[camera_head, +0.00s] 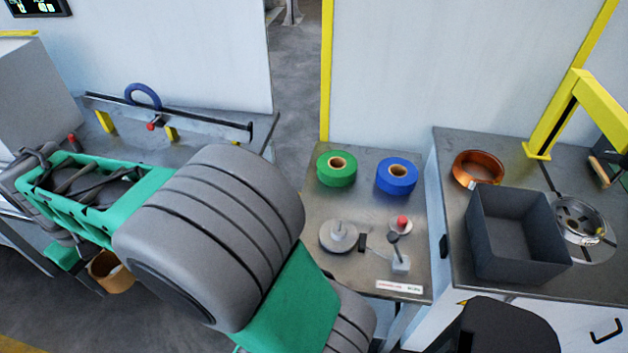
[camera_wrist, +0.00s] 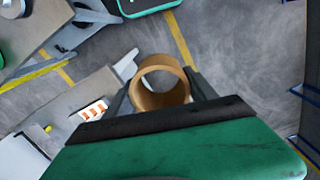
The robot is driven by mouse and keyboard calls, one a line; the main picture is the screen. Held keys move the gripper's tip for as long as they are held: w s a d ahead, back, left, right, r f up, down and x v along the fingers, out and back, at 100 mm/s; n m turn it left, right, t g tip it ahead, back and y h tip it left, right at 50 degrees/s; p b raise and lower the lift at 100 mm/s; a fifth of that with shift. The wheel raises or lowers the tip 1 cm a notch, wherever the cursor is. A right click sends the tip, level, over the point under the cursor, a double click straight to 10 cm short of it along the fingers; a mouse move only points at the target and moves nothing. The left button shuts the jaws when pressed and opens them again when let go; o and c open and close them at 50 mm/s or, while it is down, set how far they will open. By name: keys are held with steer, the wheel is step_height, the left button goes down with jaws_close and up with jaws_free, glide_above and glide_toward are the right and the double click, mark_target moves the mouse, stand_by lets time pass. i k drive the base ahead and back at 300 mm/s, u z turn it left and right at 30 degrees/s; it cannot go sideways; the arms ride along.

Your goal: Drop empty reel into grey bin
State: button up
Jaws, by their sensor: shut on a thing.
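The empty reel is a short brown cardboard tube, seen at the lower left of the head view (camera_head: 116,283). In the wrist view the reel (camera_wrist: 159,101) sits between the two dark fingers of my gripper (camera_wrist: 161,88), which is shut on it. It hangs above the grey floor, clear of the tables. My arm hides part of the gripper in the head view. The grey bin (camera_head: 514,262) is an open, square dark-grey box on the right table, far to the right of the reel. The visible inside of the bin looks empty.
A copper coil (camera_head: 480,167) and a round metal fixture (camera_head: 583,221) flank the bin, under a yellow frame (camera_head: 578,100). Green (camera_head: 336,171) and blue (camera_head: 397,176) tape rolls lie on the middle table (camera_head: 350,270). A bench (camera_head: 215,128) stands behind my arm.

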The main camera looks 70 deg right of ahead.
mark_target(506, 250)
steer(key=k, duration=0.4)
steer(key=z, duration=2.25)
steer(key=k, duration=0.2)
steer(key=u, duration=3.3)
steer(key=k, duration=1.15)
steer(key=z, duration=0.2)
